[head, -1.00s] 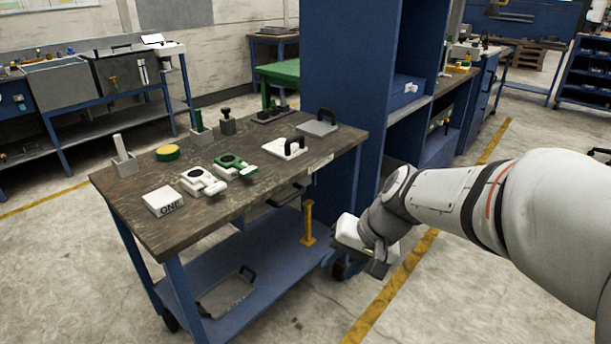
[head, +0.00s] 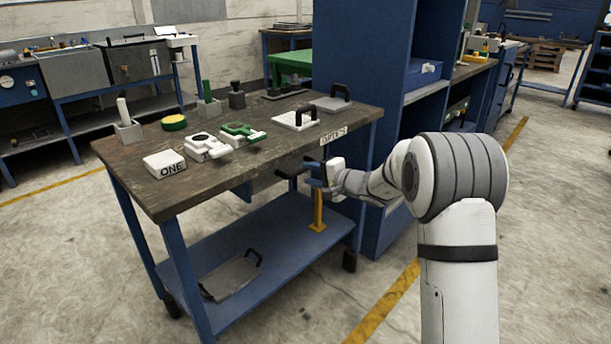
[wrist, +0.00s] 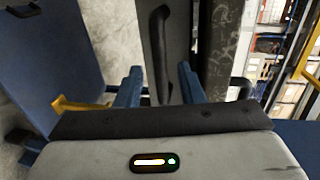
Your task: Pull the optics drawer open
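The optics drawer shows under the right end of the workbench top, below a white label (head: 333,134) that seems to read OPTICS. Its dark bar handle (head: 290,170) sticks out from the front in the head view. In the wrist view the black handle (wrist: 160,45) stands against the grey drawer front (wrist: 179,30). My gripper (head: 313,172) is right at the handle. In the wrist view its two blue fingers (wrist: 160,86) are apart, one on each side of the handle's near end, with visible gaps. The drawer looks closed.
The bench top (head: 230,170) holds several parts, including a white block marked ONE (head: 165,164). A yellow post (head: 318,205) stands on the lower shelf (head: 270,245) below my gripper. A tall blue cabinet (head: 360,60) stands close behind the bench's right end.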

